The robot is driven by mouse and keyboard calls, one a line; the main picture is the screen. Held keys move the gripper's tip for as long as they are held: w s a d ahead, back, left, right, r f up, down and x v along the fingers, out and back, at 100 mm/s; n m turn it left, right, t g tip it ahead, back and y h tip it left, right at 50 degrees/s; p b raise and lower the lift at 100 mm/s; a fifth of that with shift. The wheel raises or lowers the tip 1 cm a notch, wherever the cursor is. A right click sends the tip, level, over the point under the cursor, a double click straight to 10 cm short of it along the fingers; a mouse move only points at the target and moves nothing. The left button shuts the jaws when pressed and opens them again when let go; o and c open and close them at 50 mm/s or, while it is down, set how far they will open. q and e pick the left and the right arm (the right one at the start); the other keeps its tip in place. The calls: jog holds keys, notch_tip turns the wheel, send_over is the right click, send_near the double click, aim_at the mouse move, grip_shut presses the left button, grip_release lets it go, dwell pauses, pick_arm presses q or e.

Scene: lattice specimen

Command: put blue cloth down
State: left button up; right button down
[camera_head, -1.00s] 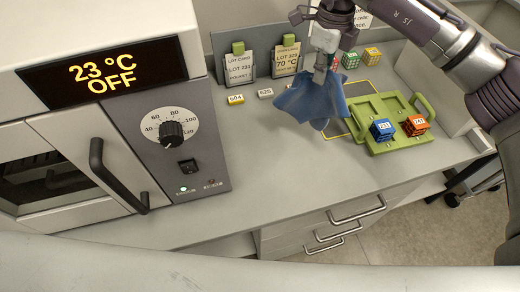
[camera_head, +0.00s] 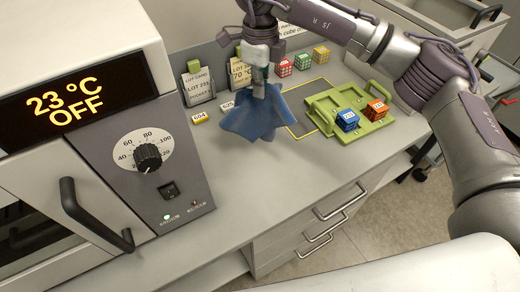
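The blue cloth (camera_head: 252,118) hangs bunched from my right gripper (camera_head: 260,88), its lower folds spread out low over the grey counter. I cannot tell whether its lower edge touches the counter. The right gripper points down and appears shut on the top of the cloth; its fingertips are partly hidden by the folds. My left gripper is not in view.
A green tray (camera_head: 374,129) holding a blue cube (camera_head: 347,120) and an orange cube (camera_head: 376,109) is right of the cloth. Lot cards (camera_head: 198,87) and several cubes (camera_head: 283,67) stand behind. An oven (camera_head: 95,165) fills the left. Counter in front is clear.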

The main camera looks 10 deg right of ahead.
jog(key=w+d+n, duration=0.2)
jog(key=w+n, duration=0.1)
jog(key=w, duration=1)
jog(key=s+a+f, duration=0.1)
jog(key=s+f, duration=0.5)
jog(key=s, duration=0.1)
jog(key=s+a+f, duration=0.1)
jog(key=s+f, duration=0.5)
jog(key=s, duration=0.2)
jog(key=s+a+f, duration=0.1)
jog(key=s+f, duration=0.6)
jog(key=shift+s+a, duration=0.15)
jog(key=shift+a, duration=0.1)
jog(key=c, duration=0.9)
grip_release()
